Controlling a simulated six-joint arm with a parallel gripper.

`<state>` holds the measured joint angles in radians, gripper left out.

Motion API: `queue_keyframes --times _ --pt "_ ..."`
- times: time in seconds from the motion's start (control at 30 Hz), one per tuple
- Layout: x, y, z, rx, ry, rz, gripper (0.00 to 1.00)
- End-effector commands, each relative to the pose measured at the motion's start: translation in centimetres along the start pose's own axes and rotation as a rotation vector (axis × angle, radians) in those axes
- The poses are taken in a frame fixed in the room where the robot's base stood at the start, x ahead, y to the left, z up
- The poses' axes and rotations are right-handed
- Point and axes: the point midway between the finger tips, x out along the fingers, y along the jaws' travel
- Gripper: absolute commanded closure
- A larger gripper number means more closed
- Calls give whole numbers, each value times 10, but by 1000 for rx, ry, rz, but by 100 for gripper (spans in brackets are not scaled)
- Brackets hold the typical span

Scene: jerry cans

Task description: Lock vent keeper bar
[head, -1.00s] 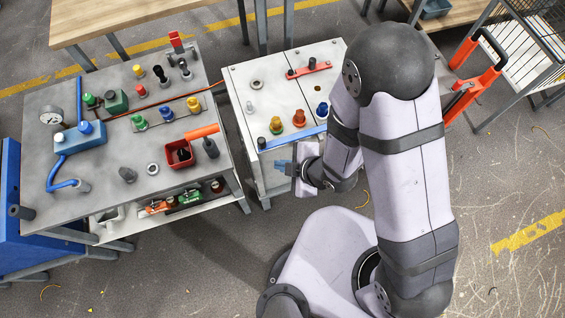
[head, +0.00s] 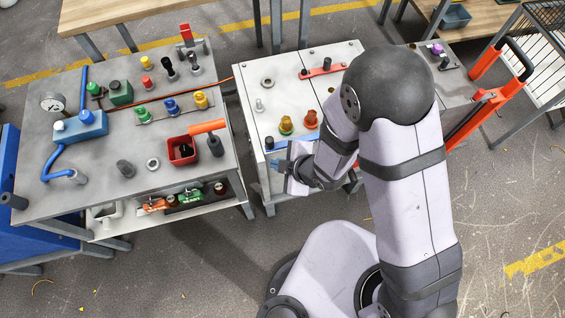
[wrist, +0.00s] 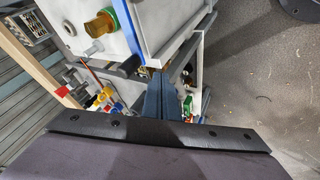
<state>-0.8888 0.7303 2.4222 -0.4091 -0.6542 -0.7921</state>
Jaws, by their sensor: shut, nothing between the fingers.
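A red bar (head: 323,70) with a black knob lies toward the back of the right-hand bench top (head: 290,85); it looks like a keeper bar, but I cannot tell for sure that it is the vent keeper bar. A blue bar (head: 279,145) runs along that bench's front edge, partly hidden by my arm. My gripper (head: 281,165) is shut and empty, just outside the front edge, well away from the red bar. In the wrist view its blue fingers (wrist: 158,98) are together beside the bench corner, with nothing between them.
The left bench holds a gauge (head: 53,102), a red box (head: 182,150) and several knobs. My arm hides the bench's right part.

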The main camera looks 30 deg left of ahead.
Motion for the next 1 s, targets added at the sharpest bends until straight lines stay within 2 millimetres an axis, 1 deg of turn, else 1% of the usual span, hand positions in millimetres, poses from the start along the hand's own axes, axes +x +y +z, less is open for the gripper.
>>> queue_keyframes --times 0.07,0.1,0.2,0.4,0.57,0.9,1.0 --pt "10 -1 0 0 0 -2 100" --pt "9 9 -2 1 0 2 100" --pt "15 20 -1 2 0 2 100" --pt "23 31 0 1 0 0 100" --pt "26 35 0 1 0 1 100" --pt "26 36 0 1 0 1 100" --pt "30 41 -1 0 1 1 100"
